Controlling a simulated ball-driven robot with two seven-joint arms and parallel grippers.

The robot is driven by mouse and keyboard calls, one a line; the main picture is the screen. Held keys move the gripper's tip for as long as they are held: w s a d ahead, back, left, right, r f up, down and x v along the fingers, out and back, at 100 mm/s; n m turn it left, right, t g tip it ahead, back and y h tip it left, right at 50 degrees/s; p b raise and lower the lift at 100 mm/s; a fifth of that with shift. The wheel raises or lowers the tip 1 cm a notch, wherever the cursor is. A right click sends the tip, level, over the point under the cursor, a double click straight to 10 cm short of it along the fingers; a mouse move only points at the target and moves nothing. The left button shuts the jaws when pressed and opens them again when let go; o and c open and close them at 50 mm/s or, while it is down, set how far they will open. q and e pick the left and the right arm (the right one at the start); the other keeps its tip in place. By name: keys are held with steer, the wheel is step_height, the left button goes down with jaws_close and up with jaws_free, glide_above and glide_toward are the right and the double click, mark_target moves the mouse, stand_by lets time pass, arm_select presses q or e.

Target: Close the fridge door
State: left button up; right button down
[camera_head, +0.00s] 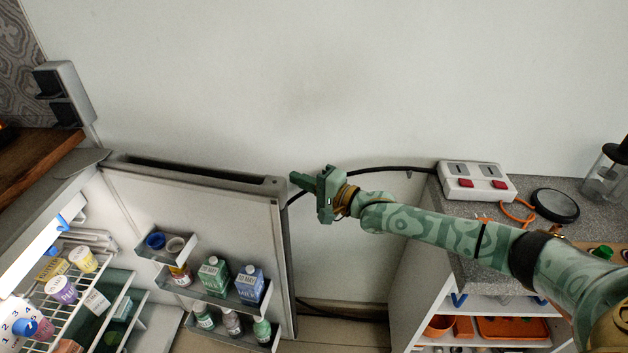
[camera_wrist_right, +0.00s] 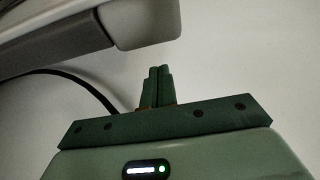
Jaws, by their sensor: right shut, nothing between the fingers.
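The fridge door (camera_head: 240,222) stands wide open in the head view, its shelved inner face towards me. The open fridge interior (camera_head: 70,285) is lit at the lower left. My right gripper (camera_head: 299,180) is shut and empty, just right of the door's top outer corner and level with its upper edge. In the right wrist view the shut fingers (camera_wrist_right: 158,82) point at the pale wall, and the door's corner (camera_wrist_right: 145,22) shows above them, apart from the fingers. My left gripper is not in view.
Door shelves hold cartons (camera_head: 215,276) and bottles. A black cable (camera_head: 385,170) runs along the wall behind my right gripper to a socket box (camera_head: 477,182) on the grey counter (camera_head: 450,222). A shelf unit with orange items stands below it.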

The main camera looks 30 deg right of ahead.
steer(key=shift+s+a+r, duration=0.3)
steer(key=shift+s+a, duration=0.35)
steer(key=shift+s, duration=0.2)
